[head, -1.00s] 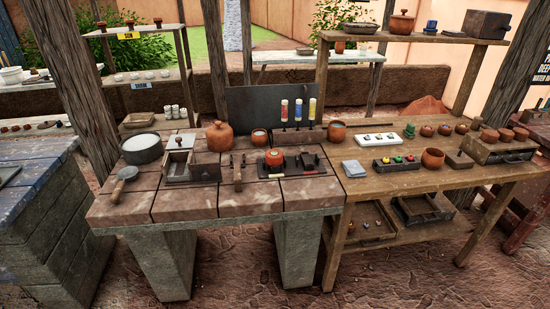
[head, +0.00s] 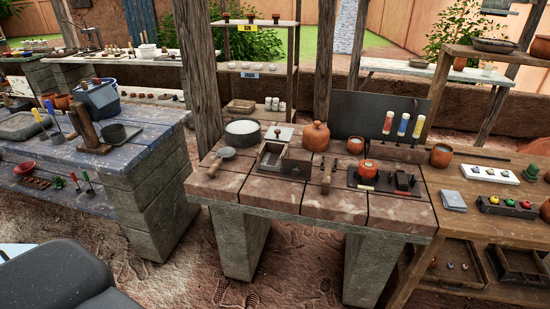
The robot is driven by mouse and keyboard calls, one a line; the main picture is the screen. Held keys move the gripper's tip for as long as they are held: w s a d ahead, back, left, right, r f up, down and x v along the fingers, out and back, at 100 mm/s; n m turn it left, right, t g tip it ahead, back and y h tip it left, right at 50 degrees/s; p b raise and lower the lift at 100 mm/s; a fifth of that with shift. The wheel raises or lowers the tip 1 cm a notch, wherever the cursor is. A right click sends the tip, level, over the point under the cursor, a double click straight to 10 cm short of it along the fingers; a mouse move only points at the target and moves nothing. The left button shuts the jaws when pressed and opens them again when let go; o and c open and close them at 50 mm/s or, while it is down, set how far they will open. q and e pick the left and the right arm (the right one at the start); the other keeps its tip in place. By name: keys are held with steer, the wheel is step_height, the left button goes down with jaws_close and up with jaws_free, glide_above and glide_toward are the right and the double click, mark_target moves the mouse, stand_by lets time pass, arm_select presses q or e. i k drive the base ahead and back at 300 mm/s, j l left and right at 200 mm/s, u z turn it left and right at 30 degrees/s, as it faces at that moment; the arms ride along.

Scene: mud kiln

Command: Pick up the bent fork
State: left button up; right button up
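I cannot pick out a bent fork for certain; small tools are too small to tell apart. Slim tools with yellow and blue handles (head: 41,119) stand on the blue-grey bench at left. Tools with green and red handles (head: 88,183) stand on its lower shelf. A wooden-handled tool (head: 327,177) lies on the middle brick-topped table. Neither gripper shows. A dark grey rounded shape at the lower left seems to be part of my own body.
The blue-grey bench (head: 150,140) holds a bucket (head: 101,98) and a dark pan (head: 118,134). The middle table (head: 285,200) holds a white-filled pot (head: 243,132), a lidded clay jar (head: 316,136) and a metal box. Bare dirt floor (head: 190,280) lies in front.

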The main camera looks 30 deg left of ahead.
mark_target(328, 170)
steer(key=i+l, duration=0.1)
steer(key=i, duration=0.35)
steer(key=i+l, duration=0.1)
steer(key=i, duration=0.35)
steer(key=i+l, duration=0.15)
steer(key=i, duration=0.35)
